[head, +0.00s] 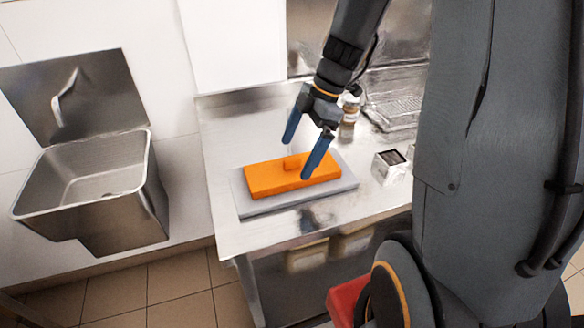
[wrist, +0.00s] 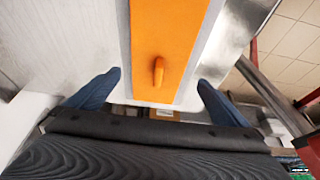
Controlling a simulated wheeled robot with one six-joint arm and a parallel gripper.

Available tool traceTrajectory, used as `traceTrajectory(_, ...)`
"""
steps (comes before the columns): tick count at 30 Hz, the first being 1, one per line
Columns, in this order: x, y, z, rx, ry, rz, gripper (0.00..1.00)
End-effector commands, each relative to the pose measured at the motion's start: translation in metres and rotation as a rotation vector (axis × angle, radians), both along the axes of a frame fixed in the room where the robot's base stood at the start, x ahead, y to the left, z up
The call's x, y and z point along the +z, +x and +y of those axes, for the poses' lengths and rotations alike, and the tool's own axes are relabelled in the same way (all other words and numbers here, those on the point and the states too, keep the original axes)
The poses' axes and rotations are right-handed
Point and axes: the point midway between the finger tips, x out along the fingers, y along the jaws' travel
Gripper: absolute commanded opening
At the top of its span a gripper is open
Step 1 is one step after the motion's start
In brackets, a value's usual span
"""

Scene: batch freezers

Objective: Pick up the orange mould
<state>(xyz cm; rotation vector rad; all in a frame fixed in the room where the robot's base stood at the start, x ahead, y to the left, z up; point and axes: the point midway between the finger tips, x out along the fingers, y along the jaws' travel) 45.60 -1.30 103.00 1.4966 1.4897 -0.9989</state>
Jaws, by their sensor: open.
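The orange mould (head: 265,180) is a flat rectangular block with a small raised knob on top. It lies on a grey slab (head: 290,203) on the steel table. In the wrist view the orange mould (wrist: 172,30) runs up the middle of the picture, with its knob (wrist: 158,72) between and beyond the fingers. My gripper (head: 297,158) is open, with two blue fingers spread apart over the mould. The fingers look empty; whether a fingertip touches the mould I cannot tell. The gripper (wrist: 157,88) also shows at the bottom of the wrist view.
A steel sink (head: 90,180) hangs on the wall at the left. A small square metal container (head: 389,167) stands right of the mould, and a jar (head: 349,112) stands behind the gripper. The steel table (head: 225,135) is bare at its back left.

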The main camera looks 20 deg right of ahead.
Motion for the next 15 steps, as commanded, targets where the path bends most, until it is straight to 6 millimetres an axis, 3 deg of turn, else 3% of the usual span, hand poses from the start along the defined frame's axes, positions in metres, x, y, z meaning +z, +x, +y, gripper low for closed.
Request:
traceTrajectory(9, -0.030, 0.003, 0.014, 0.004, 0.001, 0.003, 1.00)
traceTrajectory(15, -0.035, 0.004, 0.016, 0.004, -0.001, -0.001, 1.00)
